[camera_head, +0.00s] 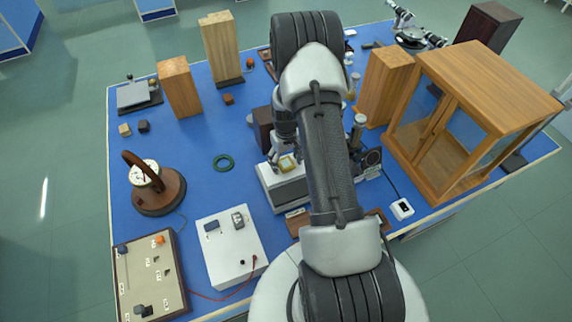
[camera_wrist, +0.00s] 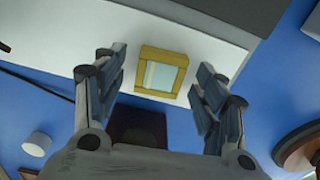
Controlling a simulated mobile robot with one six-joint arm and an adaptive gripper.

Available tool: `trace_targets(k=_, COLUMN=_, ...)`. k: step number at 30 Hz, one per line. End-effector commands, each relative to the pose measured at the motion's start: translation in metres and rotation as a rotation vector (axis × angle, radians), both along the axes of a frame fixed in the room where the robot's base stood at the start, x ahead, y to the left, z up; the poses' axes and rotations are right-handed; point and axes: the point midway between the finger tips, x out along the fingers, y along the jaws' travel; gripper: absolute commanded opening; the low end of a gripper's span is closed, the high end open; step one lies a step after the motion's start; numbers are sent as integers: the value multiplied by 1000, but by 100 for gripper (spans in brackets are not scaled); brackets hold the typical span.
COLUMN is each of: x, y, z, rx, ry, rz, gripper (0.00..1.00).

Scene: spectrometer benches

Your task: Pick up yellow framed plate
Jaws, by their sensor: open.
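The yellow framed plate (camera_wrist: 161,74) is a small square with a yellow frame and a pale glassy centre. In the wrist view it lies on a white surface (camera_wrist: 205,50), between and beyond the fingers of my gripper (camera_wrist: 160,85). The fingers stand open on either side of it, and no contact shows. In the head view the plate (camera_head: 287,163) is on the white-topped box (camera_head: 285,188), with my gripper (camera_head: 284,160) just above it, partly hidden by my arm.
A wooden glass-doored cabinet (camera_head: 465,120) stands to the right, with a wooden block (camera_head: 384,88) beside it. A white box with meters (camera_head: 231,247) and a round gauge on a brown base (camera_head: 158,190) are to the left.

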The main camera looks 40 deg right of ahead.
Motion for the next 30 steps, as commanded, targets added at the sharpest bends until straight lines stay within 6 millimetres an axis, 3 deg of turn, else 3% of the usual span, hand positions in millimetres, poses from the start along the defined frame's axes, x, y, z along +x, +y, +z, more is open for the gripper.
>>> trace_targets(k=3, x=0, y=0, z=1, rx=0, ry=0, rz=0, gripper=64)
trace_targets(k=24, x=0, y=0, z=1, rx=0, ry=0, rz=0, gripper=18)
trace_targets(k=30, x=0, y=0, z=1, rx=0, ry=0, rz=0, gripper=18)
